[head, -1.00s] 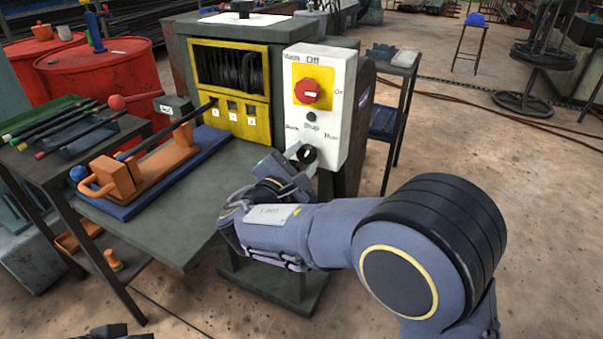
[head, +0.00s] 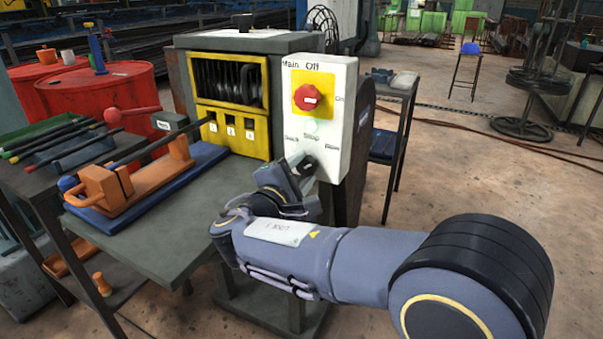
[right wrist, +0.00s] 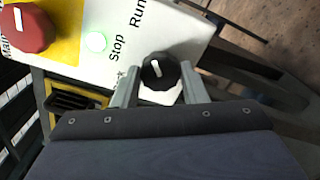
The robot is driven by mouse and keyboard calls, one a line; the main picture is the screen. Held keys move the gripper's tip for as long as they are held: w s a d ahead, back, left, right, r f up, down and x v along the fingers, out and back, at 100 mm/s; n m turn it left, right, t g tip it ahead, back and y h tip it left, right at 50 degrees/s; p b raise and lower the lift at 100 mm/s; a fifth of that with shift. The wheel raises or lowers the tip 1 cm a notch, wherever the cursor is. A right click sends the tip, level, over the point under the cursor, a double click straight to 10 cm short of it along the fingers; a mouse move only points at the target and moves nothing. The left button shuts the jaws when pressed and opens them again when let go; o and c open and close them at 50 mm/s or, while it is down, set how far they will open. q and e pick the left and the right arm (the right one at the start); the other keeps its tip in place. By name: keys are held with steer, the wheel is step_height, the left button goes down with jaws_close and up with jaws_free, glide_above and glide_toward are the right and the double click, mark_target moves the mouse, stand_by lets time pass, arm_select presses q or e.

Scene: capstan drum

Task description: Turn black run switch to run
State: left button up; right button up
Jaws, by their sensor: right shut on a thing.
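The black run switch (right wrist: 160,71) is a round knob with a white mark, low on the white control panel (head: 335,120). In the right wrist view its mark points toward the Run label. My right gripper (right wrist: 158,88) is shut on the knob, one finger on each side. In the head view the right gripper (head: 298,176) partly hides the switch (head: 306,162). The lamp (head: 312,126) above the switch glows green, also in the right wrist view (right wrist: 96,41). My left gripper is not in view.
The red main switch (head: 307,97) sits higher on the panel. Left of it is the yellow-framed drum opening (head: 231,78). An orange fixture with a lever (head: 145,190) stands on a blue base on the table. Open floor lies to the right.

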steer(key=o, duration=1)
steer(key=p+v, duration=0.1)
steer(key=v, duration=0.7)
